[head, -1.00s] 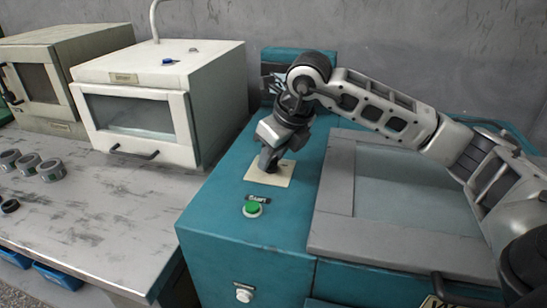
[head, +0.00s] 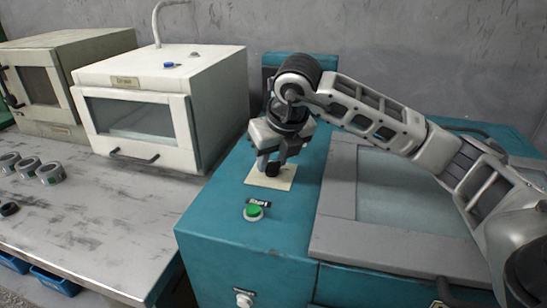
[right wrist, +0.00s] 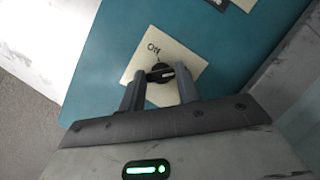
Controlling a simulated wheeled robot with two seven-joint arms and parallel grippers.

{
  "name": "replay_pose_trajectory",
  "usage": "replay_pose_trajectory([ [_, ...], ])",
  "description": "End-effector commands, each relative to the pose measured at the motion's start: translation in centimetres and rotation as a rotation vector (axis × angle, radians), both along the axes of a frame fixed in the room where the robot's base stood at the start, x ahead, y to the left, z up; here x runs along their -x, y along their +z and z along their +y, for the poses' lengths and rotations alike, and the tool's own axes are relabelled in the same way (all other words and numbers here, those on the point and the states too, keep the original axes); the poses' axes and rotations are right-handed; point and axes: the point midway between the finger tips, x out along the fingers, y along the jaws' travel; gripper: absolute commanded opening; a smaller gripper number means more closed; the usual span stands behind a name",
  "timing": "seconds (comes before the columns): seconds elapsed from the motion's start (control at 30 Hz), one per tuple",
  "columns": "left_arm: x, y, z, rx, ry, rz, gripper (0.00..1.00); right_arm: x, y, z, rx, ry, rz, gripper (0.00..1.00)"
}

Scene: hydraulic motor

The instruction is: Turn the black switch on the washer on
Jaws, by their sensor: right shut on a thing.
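The teal washer (head: 225,245) stands at the right, with a cream switch plate (head: 283,184) on its top. The black switch (head: 272,169) sits on this plate. It also shows in the right wrist view (right wrist: 159,74), where the plate (right wrist: 178,55) carries the label "Off". My right gripper (head: 270,164) points down over the plate and is shut on the black switch, with one finger on each side of the knob in the right wrist view (right wrist: 159,90). The "On" label is not visible. My left gripper is not in view.
A green start button (head: 253,212) lies in front of the plate, and a white knob (head: 243,299) is on the washer's front. A grey-framed glass lid (head: 335,210) is at the right. A white oven (head: 215,95) stands left on the grey table (head: 100,215).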

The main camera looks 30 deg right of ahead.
Motion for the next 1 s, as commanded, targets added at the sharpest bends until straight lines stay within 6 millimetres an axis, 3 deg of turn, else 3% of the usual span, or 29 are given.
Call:
replay_pose_trajectory([
  [0.13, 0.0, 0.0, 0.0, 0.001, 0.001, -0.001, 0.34, 0.0, 0.1, -0.1, -0.001, -0.004, -0.003, 0.1],
  [0.17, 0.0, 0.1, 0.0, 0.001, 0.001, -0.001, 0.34, 0.0, 0.1, -0.1, -0.001, -0.004, -0.003, 0.41],
  [0.2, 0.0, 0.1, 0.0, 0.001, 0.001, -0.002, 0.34, 0.0, 0.1, -0.1, -0.001, -0.004, -0.003, 0.52],
  [0.23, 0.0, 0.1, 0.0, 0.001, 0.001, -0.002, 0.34, 0.0, 0.1, -0.1, -0.001, -0.004, -0.002, 0.55],
  [0.5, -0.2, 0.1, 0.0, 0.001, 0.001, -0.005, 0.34, 0.0, 0.1, 0.0, 0.0, -0.001, -0.001, 0.55],
  [0.67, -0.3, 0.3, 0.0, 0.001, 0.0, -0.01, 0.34, 0.4, 1.4, 0.0, -0.001, -0.001, -0.005, 0.55],
  [1.0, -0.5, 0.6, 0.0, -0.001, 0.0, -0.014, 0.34, 3.4, 8.6, 0.3, -0.001, 0.001, -0.008, 0.55],
])
